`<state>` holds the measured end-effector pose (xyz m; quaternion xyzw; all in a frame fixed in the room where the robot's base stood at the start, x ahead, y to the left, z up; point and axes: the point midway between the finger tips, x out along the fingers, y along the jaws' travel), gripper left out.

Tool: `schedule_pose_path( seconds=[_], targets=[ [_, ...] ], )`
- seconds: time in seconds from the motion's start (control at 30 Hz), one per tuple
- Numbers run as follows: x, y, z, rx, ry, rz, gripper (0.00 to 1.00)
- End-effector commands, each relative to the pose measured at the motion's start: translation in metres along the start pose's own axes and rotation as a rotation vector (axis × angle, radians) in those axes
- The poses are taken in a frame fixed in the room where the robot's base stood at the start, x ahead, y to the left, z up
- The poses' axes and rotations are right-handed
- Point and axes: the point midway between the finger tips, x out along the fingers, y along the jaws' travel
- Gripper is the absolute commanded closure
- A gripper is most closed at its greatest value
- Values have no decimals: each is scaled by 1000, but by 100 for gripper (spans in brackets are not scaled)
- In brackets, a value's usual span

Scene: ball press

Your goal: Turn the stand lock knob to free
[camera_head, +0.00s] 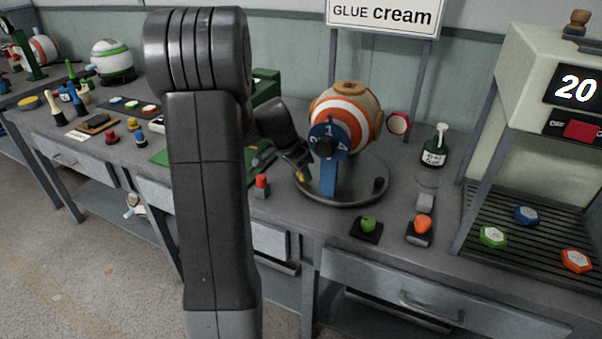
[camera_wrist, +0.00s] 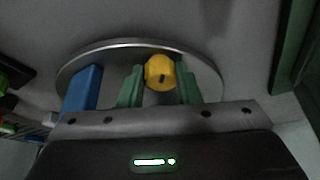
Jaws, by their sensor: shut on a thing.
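The stand has a round grey base (camera_head: 345,195) and a blue post (camera_head: 328,180), and bears an orange-and-white ball (camera_head: 358,112). A blue disc (camera_head: 328,140) with numbers is on its near side. The yellow stand lock knob (camera_wrist: 160,70) sits on the base and has a dark mark on its face. A small yellow part of it shows in the head view (camera_head: 300,176). My gripper (camera_wrist: 159,82) is shut on the knob, one green finger on each side. In the head view my gripper (camera_head: 296,166) is at the base's left edge, mostly dark and partly hidden.
A red button (camera_head: 261,185) stands left of the base. Green (camera_head: 368,224) and orange (camera_head: 421,226) buttons are in front of it. A dark green bottle (camera_head: 434,148) stands to the right, beside a rack (camera_head: 520,215) with coloured hexagonal pieces. The blue post (camera_wrist: 83,88) is close to my fingers.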

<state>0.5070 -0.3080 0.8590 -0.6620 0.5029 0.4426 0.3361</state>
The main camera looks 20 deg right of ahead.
Motion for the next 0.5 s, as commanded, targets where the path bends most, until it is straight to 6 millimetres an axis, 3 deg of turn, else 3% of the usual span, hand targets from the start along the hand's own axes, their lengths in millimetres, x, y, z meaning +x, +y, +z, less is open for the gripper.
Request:
schedule_pose_path(
  seconds=[0.43,0.47,0.5],
  targets=[
    [-1,0,0,-8,1,-5,93],
    [-1,0,0,-8,1,-5,66],
    [-1,0,0,-8,1,-5,58]
  ],
)
